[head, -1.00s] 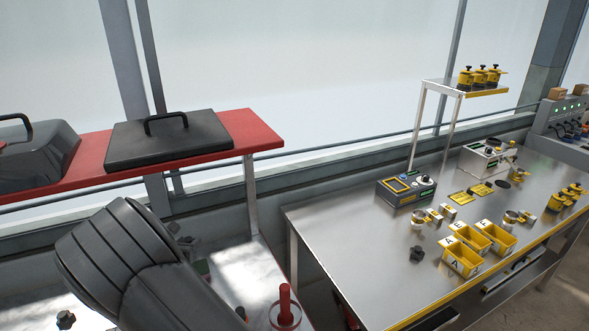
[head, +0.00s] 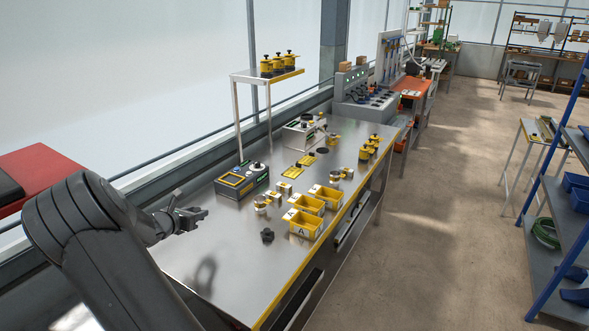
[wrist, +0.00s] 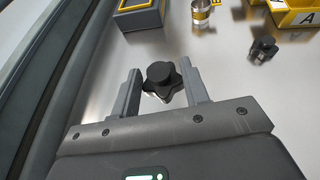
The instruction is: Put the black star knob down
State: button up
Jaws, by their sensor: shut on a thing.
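A black star knob (wrist: 163,84) sits between the two fingers of my gripper (wrist: 160,72) in the wrist view, and the fingers are shut on it. In the head view my gripper (head: 201,214) is held above the left part of the steel table (head: 185,255), with a shadow on the metal below. The held knob cannot be clearly made out there. A second black star knob (head: 267,235) lies on the table to the right of my gripper, near the yellow bins. It also shows in the wrist view (wrist: 263,50) at upper right.
Yellow bins (head: 305,224), one marked A, stand along the table's right edge. A control box (head: 242,180) with a yellow-framed panel and metal cups (head: 261,203) stand farther back. The steel below and left of the loose knob is bare. A raised shelf (head: 262,75) stands behind.

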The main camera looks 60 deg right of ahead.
jog(key=s+d+r+m+g, duration=0.1)
jog(key=s+d+m+g, duration=0.25)
jog(key=s+d, duration=1)
send_over(226, 227)
jog(key=shift+g, duration=0.25)
notch_tip(226, 227, down, 7)
jog(key=shift+f, duration=1.95)
jog(key=shift+f, duration=0.1)
jog(key=o, duration=1)
jog(key=shift+c, duration=0.2)
